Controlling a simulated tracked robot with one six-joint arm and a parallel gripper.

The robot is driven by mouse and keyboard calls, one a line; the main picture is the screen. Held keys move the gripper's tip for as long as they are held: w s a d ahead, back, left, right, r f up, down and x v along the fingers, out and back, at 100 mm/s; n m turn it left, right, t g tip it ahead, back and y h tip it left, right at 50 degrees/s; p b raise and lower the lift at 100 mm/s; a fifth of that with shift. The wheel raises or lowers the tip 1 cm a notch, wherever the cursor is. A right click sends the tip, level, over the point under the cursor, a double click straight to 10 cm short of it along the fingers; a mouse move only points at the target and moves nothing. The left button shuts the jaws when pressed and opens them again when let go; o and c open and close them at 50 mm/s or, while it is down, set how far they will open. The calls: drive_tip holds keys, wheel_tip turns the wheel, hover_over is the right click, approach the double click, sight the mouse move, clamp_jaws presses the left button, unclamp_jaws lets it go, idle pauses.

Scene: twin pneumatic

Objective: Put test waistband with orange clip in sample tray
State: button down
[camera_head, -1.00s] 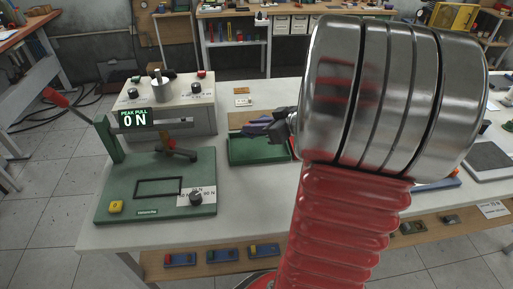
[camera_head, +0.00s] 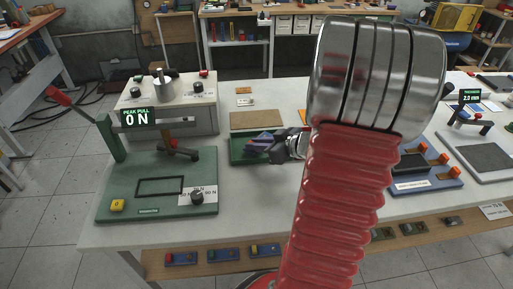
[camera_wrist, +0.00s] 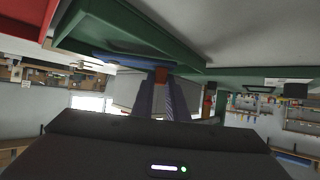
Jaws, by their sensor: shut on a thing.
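My gripper (camera_head: 262,145) is at the green sample tray (camera_head: 237,150) in the head view, low over its interior. In the wrist view my gripper (camera_wrist: 161,84) is shut on the orange clip (camera_wrist: 161,75) of the test waistband. A blue strip (camera_wrist: 125,59) extends from the clip toward the green tray wall (camera_wrist: 165,44). In the head view the fingers and wrist hide most of the waistband. Whether it touches the tray floor cannot be told.
A green pull tester (camera_head: 115,195) with a display reading 0 N stands left of the tray. A brown mat (camera_head: 255,118) lies behind the tray. A blue fixture with orange knobs (camera_head: 428,180) is at the right. Bare table lies in front of the tray.

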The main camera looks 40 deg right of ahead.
drive_tip(key=shift+f, duration=0.7)
drive_tip(key=c, duration=1.7)
unclamp_jaws()
drive_tip(key=shift+f, duration=0.1)
drive_tip(key=shift+c, duration=0.2)
drive_tip(key=v, duration=1.2)
drive_tip(key=shift+a, duration=0.1)
